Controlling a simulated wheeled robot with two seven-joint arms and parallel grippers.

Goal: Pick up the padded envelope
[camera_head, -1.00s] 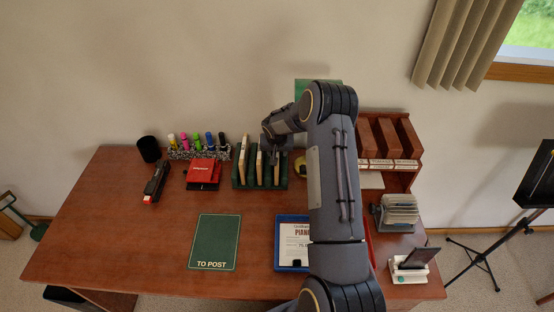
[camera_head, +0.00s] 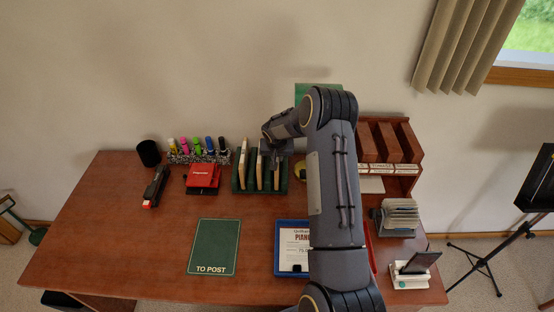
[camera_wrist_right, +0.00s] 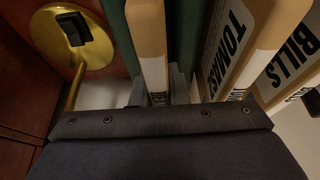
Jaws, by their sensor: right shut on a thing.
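A green rack (camera_head: 238,185) stands at the back of the desk with several pale, tan-edged envelopes upright in its slots. My right gripper (camera_head: 275,158) reaches down from above onto the envelope (camera_head: 276,181) in the rightmost slot. In the right wrist view the fingers (camera_wrist_right: 158,92) are shut on this envelope, with its tan edge (camera_wrist_right: 150,45) between them. It stands upright next to a green divider (camera_wrist_right: 183,40). I cannot tell whether it is lifted off the rack floor. My left gripper is out of view.
Other envelopes marked TOMAS (camera_wrist_right: 228,45) and BILLS (camera_wrist_right: 290,60) stand close by in the wrist view. A brass disc (camera_wrist_right: 60,45) is on the other side. A wooden sorter (camera_head: 402,180) stands right of the rack. A green TO POST mat (camera_head: 214,245) lies clear at the front.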

